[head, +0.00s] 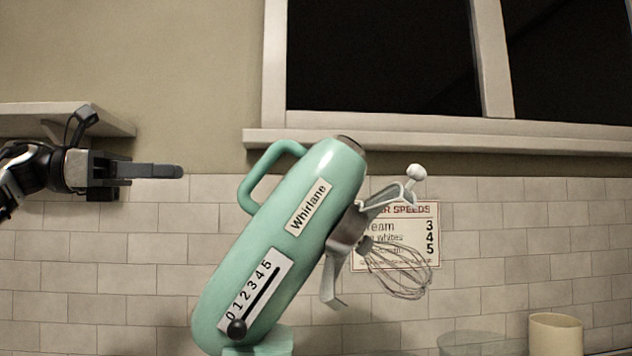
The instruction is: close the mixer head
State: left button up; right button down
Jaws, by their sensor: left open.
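The mixer head (300,235) is mint green with a "Whirlane" label, and it is tilted far up. A green loop handle (258,172) is on its upper left side. A wire whisk (398,268) and a grey metal fitting (345,240) hang on its right side. A speed scale with a dark knob (237,328) is low on the head. Only the top of the mixer's base (262,343) shows at the bottom edge. My left gripper (182,171) is at the left, level with the handle and apart from it, with nothing held. My right gripper is not in view.
A wall shelf (70,118) is behind my left arm. A speeds sign (425,222) hangs on the tiled wall behind the whisk. A beige cup (555,334) and a clear bowl (470,343) stand at the lower right. Space between gripper and handle is clear.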

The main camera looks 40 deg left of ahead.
aim_at(259, 167)
pick_arm(q)
jog(key=p+x, duration=0.2)
jog(key=x, duration=0.2)
jog(key=p+x, duration=0.3)
jog(key=x, duration=0.2)
jog(key=r+p+x, duration=0.1)
jog(key=p+x, duration=0.1)
jog(key=x, duration=0.3)
jog(key=shift+s+d, duration=0.15)
jog(key=shift+d, duration=0.05)
jog(key=shift+d+p, duration=0.2)
jog(key=shift+p, duration=0.2)
jog(key=shift+w+d+f, duration=0.1)
jog(key=shift+w, duration=0.25)
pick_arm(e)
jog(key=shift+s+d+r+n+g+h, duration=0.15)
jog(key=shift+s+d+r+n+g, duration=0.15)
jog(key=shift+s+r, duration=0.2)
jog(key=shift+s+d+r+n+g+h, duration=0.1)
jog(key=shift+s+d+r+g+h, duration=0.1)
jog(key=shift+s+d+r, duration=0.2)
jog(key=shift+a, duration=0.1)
pick_arm(q)
grip_shut()
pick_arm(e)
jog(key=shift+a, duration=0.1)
